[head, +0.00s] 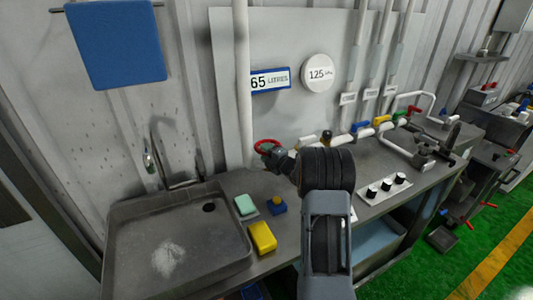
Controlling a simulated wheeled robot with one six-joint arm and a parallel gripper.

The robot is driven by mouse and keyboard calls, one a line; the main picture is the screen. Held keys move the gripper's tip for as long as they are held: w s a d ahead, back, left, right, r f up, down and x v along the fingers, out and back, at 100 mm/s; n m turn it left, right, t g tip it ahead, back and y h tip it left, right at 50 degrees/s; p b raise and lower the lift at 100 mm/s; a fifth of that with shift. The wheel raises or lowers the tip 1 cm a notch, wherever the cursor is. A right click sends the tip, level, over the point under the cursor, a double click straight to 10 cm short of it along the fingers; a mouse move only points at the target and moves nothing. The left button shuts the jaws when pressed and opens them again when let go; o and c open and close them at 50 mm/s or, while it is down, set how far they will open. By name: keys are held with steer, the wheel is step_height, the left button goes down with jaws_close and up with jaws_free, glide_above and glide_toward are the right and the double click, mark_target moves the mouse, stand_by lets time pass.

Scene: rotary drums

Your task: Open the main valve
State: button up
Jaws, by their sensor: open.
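A red round handwheel (267,144) shows at the foot of the white vertical pipe, behind the bench; I take it to be the main valve. My gripper (273,155) is right at the wheel, at its lower right, and covers part of it. The jaws are open. I cannot tell whether a finger touches the rim. My wrist hides the bench behind it.
A sink (175,245) with a curved tap (175,155) is at left. A green sponge (245,205), a yellow sponge (262,237) and a blue block (277,205) lie beside it. Black knobs (387,185) and pipes with coloured handles (382,120) are at right.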

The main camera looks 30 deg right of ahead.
steer(key=shift+c, duration=0.4)
jaws_close()
steer(key=shift+d, duration=0.1)
steer(key=shift+s+d+f+n+y+b, duration=0.1)
steer(key=shift+n+y+b, duration=0.25)
steer(key=shift+y, duration=0.1)
steer(key=shift+s+d+f+n+y+b, duration=0.1)
steer(key=shift+n+y+b, duration=0.15)
steer(key=shift+y+b, duration=0.15)
steer(key=n+g+y, duration=0.1)
steer(key=n+y+b, duration=0.1)
steer(key=y, duration=0.1)
steer(key=shift+s+d+g, duration=0.1)
steer(key=shift+d+g, duration=0.2)
steer(key=shift+g, duration=0.1)
steer(key=shift+s+d+r+n+g+y+b, duration=0.1)
steer(key=shift+d+n+g+y+b, duration=0.15)
steer(key=shift+n+g+y+b, duration=0.55)
steer(key=shift+d+n+g+y+b, duration=0.25)
steer(key=shift+n+g+y, duration=0.3)
steer(key=shift+y, duration=0.4)
steer(key=shift+n, duration=0.25)
